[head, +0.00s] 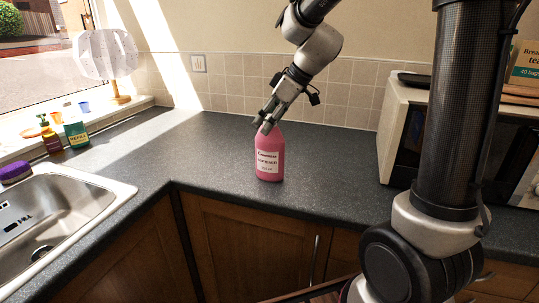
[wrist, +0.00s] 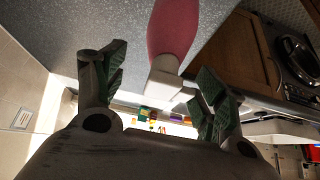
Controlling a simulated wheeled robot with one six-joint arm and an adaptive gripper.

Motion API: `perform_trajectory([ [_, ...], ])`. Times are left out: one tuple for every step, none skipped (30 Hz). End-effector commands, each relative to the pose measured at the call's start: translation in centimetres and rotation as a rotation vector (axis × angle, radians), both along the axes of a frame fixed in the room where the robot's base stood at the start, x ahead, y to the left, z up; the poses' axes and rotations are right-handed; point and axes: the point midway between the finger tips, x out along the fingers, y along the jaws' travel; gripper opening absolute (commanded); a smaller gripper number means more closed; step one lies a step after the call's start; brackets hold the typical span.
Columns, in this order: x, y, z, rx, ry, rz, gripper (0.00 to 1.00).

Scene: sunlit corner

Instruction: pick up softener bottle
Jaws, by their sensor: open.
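The softener bottle (head: 269,155) is pink with a white label and stands upright on the dark worktop, near its front edge, in the head view. My gripper (head: 266,120) is at the top of the bottle, coming down from behind it. In the wrist view the bottle (wrist: 172,32) shows its pink body and white cap between my two green-padded fingers. My gripper (wrist: 155,82) is open, with a finger on each side of the cap. A gap shows on the left side of the cap; the right finger looks close to it, and I cannot tell if it touches.
A sink (head: 62,215) is at the left, with small bottles (head: 75,128) and a lamp (head: 107,58) by the window. A microwave (head: 400,125) stands to the right of the softener bottle. The worktop (head: 215,145) left of the bottle is clear.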

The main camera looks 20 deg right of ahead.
Motion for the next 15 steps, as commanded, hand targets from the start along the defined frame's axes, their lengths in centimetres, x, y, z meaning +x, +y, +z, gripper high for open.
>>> perform_trajectory([
  [0.1,0.4,-0.9,0.0,0.005,0.001,0.71],
  [0.2,0.6,-1.3,0.0,0.004,0.002,0.71],
  [0.4,0.8,-1.8,-0.001,0.003,0.002,0.71],
  [0.6,1.0,-2.1,-0.001,0.004,0.002,0.71],
  [0.7,1.1,-2.4,0.0,0.003,0.002,0.71],
  [0.8,1.3,-2.6,0.0,0.003,0.0,0.71],
  [0.9,1.3,-2.7,0.0,0.002,0.0,0.71],
  [0.9,1.4,-2.8,0.0,0.001,-0.001,0.71],
  [0.9,1.4,-2.9,0.0,0.0,-0.001,0.71],
  [0.9,1.4,-2.9,0.0,0.0,-0.001,0.71],
  [0.9,1.4,-2.9,0.0,0.0,-0.001,0.71],
  [0.9,1.4,-2.9,0.0,0.0,-0.001,0.71],
  [0.9,1.4,-2.9,0.0,0.0,-0.001,0.71],
  [0.9,1.4,-2.8,0.0,0.0,-0.001,0.71],
  [0.9,1.4,-2.8,0.0,0.001,-0.001,0.66],
])
